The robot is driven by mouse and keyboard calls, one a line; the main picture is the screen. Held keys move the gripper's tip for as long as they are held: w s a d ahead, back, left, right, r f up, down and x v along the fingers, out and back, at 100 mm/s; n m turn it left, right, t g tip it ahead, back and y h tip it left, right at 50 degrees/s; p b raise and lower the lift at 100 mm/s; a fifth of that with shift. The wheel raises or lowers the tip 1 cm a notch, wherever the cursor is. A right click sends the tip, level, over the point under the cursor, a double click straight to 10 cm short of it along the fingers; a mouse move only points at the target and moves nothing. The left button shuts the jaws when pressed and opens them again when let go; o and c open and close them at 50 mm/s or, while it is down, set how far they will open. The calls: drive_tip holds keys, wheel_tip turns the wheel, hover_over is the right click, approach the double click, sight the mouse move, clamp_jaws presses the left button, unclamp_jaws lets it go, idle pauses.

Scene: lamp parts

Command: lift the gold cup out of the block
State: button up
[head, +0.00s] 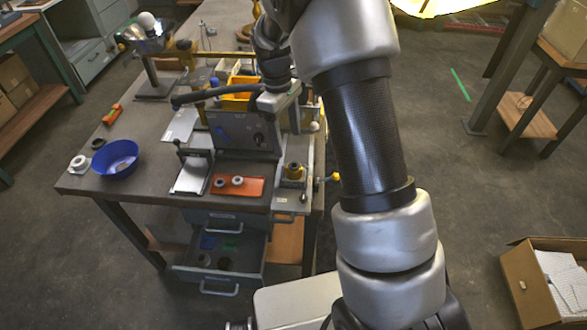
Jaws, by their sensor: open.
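The gold cup (294,169) sits upright in a small grey block (291,181) at the front right of the workbench. Its yellow rim shows above the block, and its lower part is hidden inside. My gripper (284,112) hangs above and behind the cup, apart from it, over the back of the bench fixture. It is open, with nothing visible in it. Its fingers are small and hard to make out against the fixture.
An orange tray (252,187) with small round parts lies left of the block. A yellow-knobbed lever (331,177) sticks out at the right. A blue bowl (116,158) stands farther left. A drawer (219,262) hangs open below. A yellow bin (239,94) stands behind.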

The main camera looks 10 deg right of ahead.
hover_over(294, 165)
drive_tip(key=a, duration=0.1)
wheel_tip(294, 165, down, 5)
drive_tip(key=shift+w+a+f, duration=0.1)
drive_tip(key=shift+w+a, duration=0.05)
drive_tip(key=shift+d+f+p, duration=0.2)
drive_tip(key=shift+f, duration=0.65)
drive_tip(key=shift+d+f+p, duration=0.15)
drive_tip(key=shift+f+p, duration=0.1)
drive_tip(key=shift+f, duration=0.65)
drive_tip(key=shift+d+f+p, duration=0.2)
drive_tip(key=shift+f, duration=0.65)
drive_tip(key=shift+c, duration=0.5)
drive_tip(key=c, duration=1.1)
